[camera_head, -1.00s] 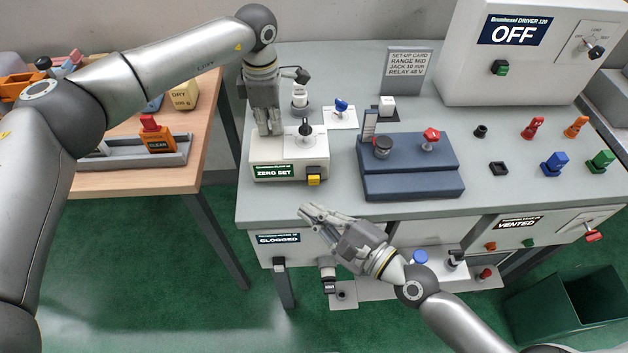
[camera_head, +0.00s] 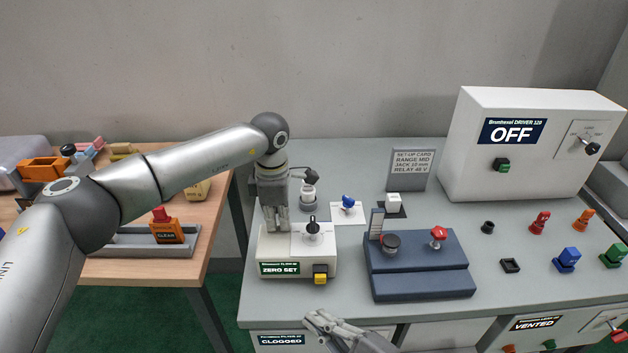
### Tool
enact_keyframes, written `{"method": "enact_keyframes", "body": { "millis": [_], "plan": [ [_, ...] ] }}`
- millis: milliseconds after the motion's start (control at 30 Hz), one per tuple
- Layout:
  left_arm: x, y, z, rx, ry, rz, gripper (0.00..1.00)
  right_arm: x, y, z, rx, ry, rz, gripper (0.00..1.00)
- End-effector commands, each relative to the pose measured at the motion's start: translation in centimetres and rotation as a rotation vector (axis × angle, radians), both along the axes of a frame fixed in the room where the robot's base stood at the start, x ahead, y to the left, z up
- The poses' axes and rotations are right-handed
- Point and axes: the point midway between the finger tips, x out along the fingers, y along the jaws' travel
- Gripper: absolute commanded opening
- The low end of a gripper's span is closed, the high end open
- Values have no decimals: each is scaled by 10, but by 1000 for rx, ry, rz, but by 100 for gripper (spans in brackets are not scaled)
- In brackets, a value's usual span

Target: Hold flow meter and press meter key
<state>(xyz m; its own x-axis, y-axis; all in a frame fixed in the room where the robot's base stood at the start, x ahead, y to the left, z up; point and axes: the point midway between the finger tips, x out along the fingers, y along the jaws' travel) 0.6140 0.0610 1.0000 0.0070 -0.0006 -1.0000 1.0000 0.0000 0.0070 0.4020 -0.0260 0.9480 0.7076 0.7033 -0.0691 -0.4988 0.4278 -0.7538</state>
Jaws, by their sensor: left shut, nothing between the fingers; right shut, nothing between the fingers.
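The flow meter (camera_head: 280,270) is a white box on the grey bench, with a label reading ZERO SET. It has a black knob (camera_head: 313,228) on its top plate and a yellow key (camera_head: 320,274) at its front right corner. My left gripper (camera_head: 275,230) points down at the back left of the meter's top, its fingers shut with nothing between them. I cannot tell whether the fingertips touch the box. My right gripper (camera_head: 318,318) is shut and empty, low in the view in front of the bench edge, below and apart from the yellow key.
A blue fixture (camera_head: 420,280) with black and red knobs stands right of the meter. Behind are a blue-handled valve (camera_head: 348,203) and a set-up card (camera_head: 410,170). A large driver box (camera_head: 520,150) reads OFF. A wooden table (camera_head: 215,215) stands left, across a gap.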

Motion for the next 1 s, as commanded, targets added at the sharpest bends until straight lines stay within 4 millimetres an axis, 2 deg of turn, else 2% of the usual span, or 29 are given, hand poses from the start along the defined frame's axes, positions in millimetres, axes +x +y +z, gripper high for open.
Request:
{"method": "enact_keyframes", "body": {
  "millis": [67, 800, 1000],
  "plan": [
    [-4, 1, -4, 6, 13, -1, 0, 0, 0, 1, 0, 0, 0, 0],
    [-1, 0, 61, 0, 4, 0, 0, 0, 0, 28, 0, 0, 0, 0],
    [-2, 0, 67, 1, 5, 0, 0, 0, 0, 30, 0, 0, 0, 0]
  ]
}}
